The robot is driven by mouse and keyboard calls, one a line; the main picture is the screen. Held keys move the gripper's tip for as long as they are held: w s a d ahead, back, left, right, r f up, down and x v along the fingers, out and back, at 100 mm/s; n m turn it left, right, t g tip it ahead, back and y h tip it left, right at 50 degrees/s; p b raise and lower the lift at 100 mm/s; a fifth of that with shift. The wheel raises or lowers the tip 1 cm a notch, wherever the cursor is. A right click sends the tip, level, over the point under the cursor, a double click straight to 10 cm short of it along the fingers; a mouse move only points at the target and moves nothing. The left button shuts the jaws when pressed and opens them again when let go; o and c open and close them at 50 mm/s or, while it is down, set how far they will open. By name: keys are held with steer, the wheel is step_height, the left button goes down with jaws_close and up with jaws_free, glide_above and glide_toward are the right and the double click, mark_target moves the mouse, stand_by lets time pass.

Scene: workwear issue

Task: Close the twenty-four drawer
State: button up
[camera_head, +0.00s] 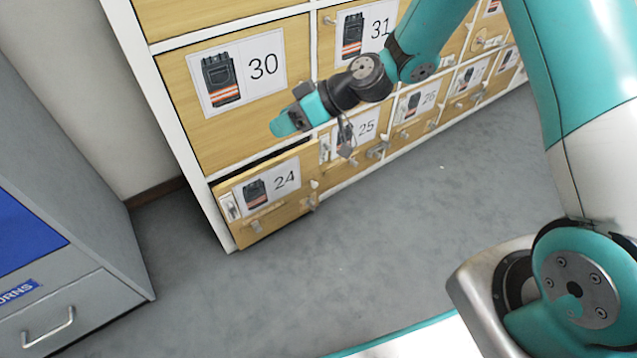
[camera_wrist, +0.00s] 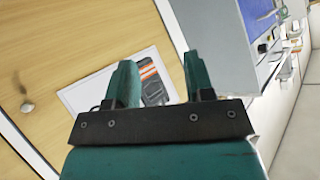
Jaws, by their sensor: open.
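The twenty-four drawer (camera_head: 270,194) is the bottom left drawer of the wooden cabinet. It has a label with a pair of work trousers and the number 24, and a knob below the label. A dark gap shows along its top edge, so it stands a little out of the cabinet. My gripper (camera_head: 290,124) is above this drawer, in front of the drawer 30 front, apart from drawer 24. In the wrist view my gripper (camera_wrist: 160,82) is open with nothing between its fingers. A picture label (camera_wrist: 150,85) on a wooden front shows behind the fingers.
Drawer 30 (camera_head: 205,130) is above, and drawer 25 (camera_head: 350,170) is to the right. A grey cabinet (camera_head: 110,290) with a blue panel stands at the left, across a narrow gap. The grey floor (camera_head: 370,230) in front is clear.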

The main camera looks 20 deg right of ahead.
steer(key=w+d+f+m+t+p, duration=0.1)
steer(key=w+d+f+t, duration=0.15)
steer(key=f, duration=0.35)
steer(key=w+d+f+m+t+h, duration=0.1)
steer(key=d+f+t, duration=0.15)
steer(key=f, duration=0.25)
steer(key=w+d+f+m+t+p, duration=0.1)
steer(key=d+f, duration=0.2)
steer(key=f, duration=0.3)
steer(key=s+d+f+m+t+h+p, duration=0.1)
steer(key=s+d+f+m+t+h, duration=0.2)
steer(key=f, duration=0.4)
steer(key=s+d+f+m+h, duration=0.1)
steer(key=s+d+f+h, duration=0.3)
steer(key=f, duration=0.4)
steer(key=y+b, duration=0.1)
steer(key=b, duration=1.4)
glide_toward(316, 185)
steer(key=x, duration=0.8)
steer(key=shift+f, duration=0.2)
steer(key=shift+w+a, duration=0.1)
steer(key=shift+w, duration=0.35)
